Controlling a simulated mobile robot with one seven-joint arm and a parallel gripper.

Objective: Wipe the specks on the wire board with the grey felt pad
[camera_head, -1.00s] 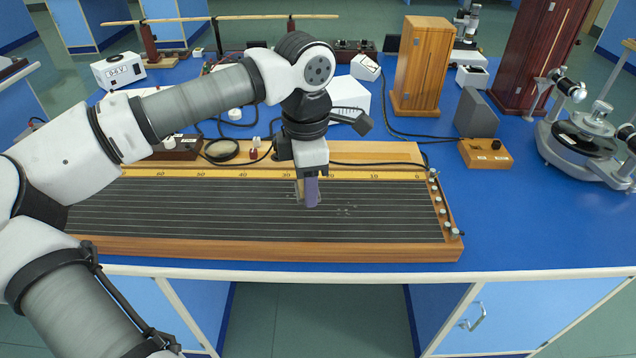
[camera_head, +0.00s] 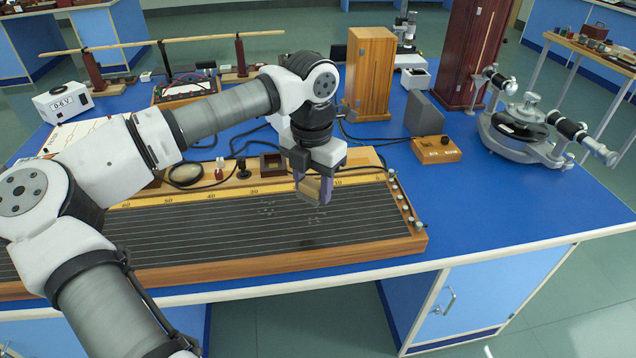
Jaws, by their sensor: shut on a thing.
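The wire board (camera_head: 190,240) is a long dark panel with thin wires and a wooden frame, lying on the blue bench top. Small pale specks (camera_head: 268,211) show on its dark face, with a few more just below my gripper. My gripper (camera_head: 314,190) is over the right half of the board, its purple fingers shut on the felt pad (camera_head: 309,188). The pad looks tan above with a grey lower edge. I cannot tell whether it touches the board. The gripper hides part of the yellow scale and board behind it.
Terminal posts (camera_head: 409,212) line the board's right end. Behind stand a wooden cabinet (camera_head: 370,75), a grey block (camera_head: 424,113) and a small wooden box (camera_head: 436,149). A spectrometer (camera_head: 525,130) is at right. Cables run behind the board. The bench right of the board is clear.

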